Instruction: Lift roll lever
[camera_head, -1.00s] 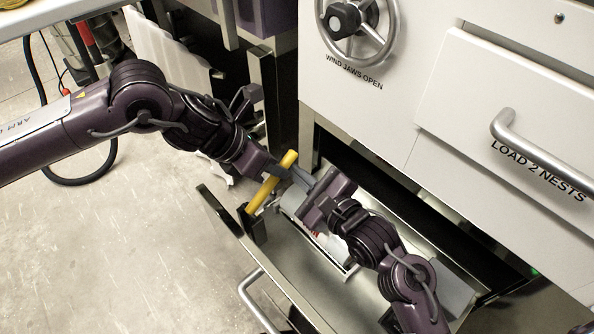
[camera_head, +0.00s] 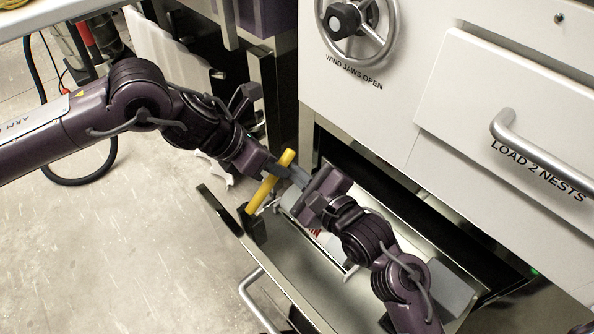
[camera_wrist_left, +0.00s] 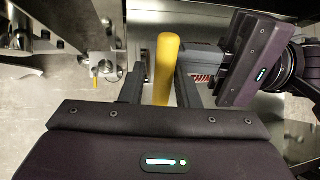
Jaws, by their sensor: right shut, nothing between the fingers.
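The yellow lever (camera_head: 268,183) slants up from a black mount at the left end of the open metal drawer. It also stands upright in the left wrist view (camera_wrist_left: 166,70). My left gripper (camera_head: 288,176) reaches it from the left. In the left wrist view its two fingers (camera_wrist_left: 161,88) straddle the lever, with a gap visible on the left side, so it looks open around it. My right gripper (camera_head: 307,190) is just right of the lever, over the drawer, shut and empty; its fingers are partly hidden. A white item with red lettering (camera_wrist_left: 203,78) shows behind it.
The open drawer (camera_head: 300,262) has a front handle (camera_head: 250,290). Above it are a white machine front with a handwheel (camera_head: 358,22) and a closed drawer with a handle (camera_head: 545,155). Both arms are close together at the lever. Floor at lower left is clear.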

